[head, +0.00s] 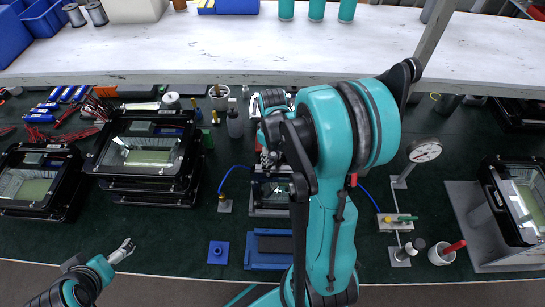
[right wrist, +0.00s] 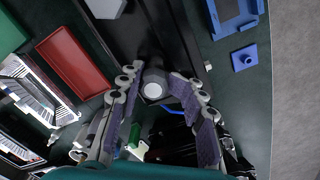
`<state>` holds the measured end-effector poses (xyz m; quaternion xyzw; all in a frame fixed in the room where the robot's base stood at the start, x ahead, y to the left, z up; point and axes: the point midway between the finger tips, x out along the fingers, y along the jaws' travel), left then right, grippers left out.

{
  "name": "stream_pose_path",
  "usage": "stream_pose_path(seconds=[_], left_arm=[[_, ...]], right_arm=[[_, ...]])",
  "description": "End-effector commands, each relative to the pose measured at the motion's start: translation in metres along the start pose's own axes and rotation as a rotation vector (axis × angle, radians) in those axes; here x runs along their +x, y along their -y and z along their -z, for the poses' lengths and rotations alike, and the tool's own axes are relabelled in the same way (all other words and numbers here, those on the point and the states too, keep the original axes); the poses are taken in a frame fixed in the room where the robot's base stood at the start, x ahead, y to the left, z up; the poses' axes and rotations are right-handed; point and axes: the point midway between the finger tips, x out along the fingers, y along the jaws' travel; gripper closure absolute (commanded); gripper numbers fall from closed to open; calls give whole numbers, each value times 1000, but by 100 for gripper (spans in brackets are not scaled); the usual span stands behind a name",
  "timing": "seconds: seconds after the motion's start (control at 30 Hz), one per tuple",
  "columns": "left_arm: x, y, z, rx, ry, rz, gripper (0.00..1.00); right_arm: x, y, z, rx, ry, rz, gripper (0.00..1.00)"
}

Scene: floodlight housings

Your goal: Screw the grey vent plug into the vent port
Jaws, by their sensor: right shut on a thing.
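My right gripper (right wrist: 154,82) shows in the right wrist view with its two purple-padded fingers closed on the grey vent plug (right wrist: 153,76), a faceted piece with a white round face. The plug is at the black housing (right wrist: 150,28); I cannot tell if it is seated. The vent port is not visible. In the head view my right gripper (head: 268,160) is largely behind my arm, over the housing (head: 271,192) in the middle of the bench. My left gripper (head: 124,251) is at the lower left, away from the housing; its finger gap is unclear.
Stacked housings (head: 148,157) stand left of the middle. A blue cradle (head: 268,262) and a small blue block (head: 218,253) lie in front. A dial gauge (head: 424,151) and another housing (head: 520,198) are to the right. A white shelf (head: 200,50) spans the back.

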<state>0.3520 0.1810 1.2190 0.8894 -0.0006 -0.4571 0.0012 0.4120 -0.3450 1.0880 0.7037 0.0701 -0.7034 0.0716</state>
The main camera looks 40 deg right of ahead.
Motion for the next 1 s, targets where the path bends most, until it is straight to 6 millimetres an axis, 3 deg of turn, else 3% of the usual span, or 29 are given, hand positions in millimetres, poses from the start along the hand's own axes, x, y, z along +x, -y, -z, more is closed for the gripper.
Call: stream_pose_path(seconds=[0.17,0.27,0.7,0.73,0.8,1.0], left_arm=[[1,0,-1,0,0,0,0],[4,0,-3,0,0,0,0],[17,0,-12,0,0,0,0],[17,0,-12,0,0,0,0],[16,0,-11,0,0,0,0],[15,0,-11,0,0,0,0]], right_arm=[[1,-2,-1,19,1,-6,100],[2,-3,-1,127,1,-6,100],[4,-2,-2,904,1,-7,100],[3,-2,-2,933,2,-7,62],[2,-2,-2,923,2,-6,48],[2,-1,-1,919,1,-4,48]])
